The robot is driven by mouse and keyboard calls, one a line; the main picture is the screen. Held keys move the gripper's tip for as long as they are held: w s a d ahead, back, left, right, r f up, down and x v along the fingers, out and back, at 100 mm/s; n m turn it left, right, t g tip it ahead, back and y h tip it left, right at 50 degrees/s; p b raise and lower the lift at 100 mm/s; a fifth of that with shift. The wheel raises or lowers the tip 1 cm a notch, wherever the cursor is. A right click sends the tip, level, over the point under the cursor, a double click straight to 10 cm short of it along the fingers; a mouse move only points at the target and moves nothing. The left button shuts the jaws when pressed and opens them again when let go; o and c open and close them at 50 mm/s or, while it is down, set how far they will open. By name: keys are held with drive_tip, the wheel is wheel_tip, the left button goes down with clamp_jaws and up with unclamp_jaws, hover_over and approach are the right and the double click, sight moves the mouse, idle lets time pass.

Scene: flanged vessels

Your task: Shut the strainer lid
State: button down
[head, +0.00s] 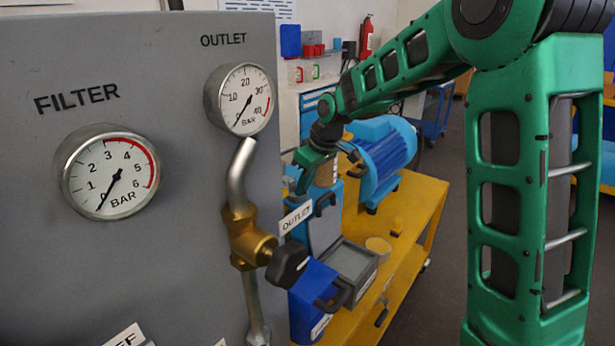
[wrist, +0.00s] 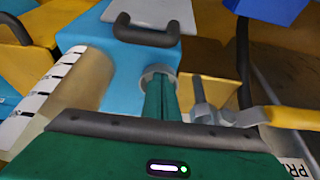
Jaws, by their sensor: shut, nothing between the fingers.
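My gripper (head: 304,182) points down over the blue equipment behind the grey panel. Its green fingers are together and empty; they also show in the wrist view (wrist: 159,92), with a round grey piece at their tips. In the wrist view a pale grey plate with a black handle (wrist: 148,30) lies against a light blue body (wrist: 120,70), beyond my fingertips. In the head view a grey plate (head: 323,230) stands steeply beside a grey, open-looking box (head: 358,262). I cannot tell for certain which plate is the strainer lid. My gripper partly hides this area.
A grey panel (head: 60,260) with two gauges fills the left. A brass valve with a black knob (head: 288,264) juts out from it. A blue motor (head: 385,155) stands on the yellow bench (head: 425,200). A yellow lever (wrist: 290,118) shows right in the wrist view. Open floor lies right.

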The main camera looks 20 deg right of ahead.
drive_tip(key=shift+s+d+r, duration=0.1)
drive_tip(key=shift+s+d, duration=0.5)
drive_tip(key=shift+s, duration=0.2)
drive_tip(key=shift+s+d, duration=0.6)
drive_tip(key=shift+s, duration=0.2)
drive_tip(key=shift+d, duration=0.15)
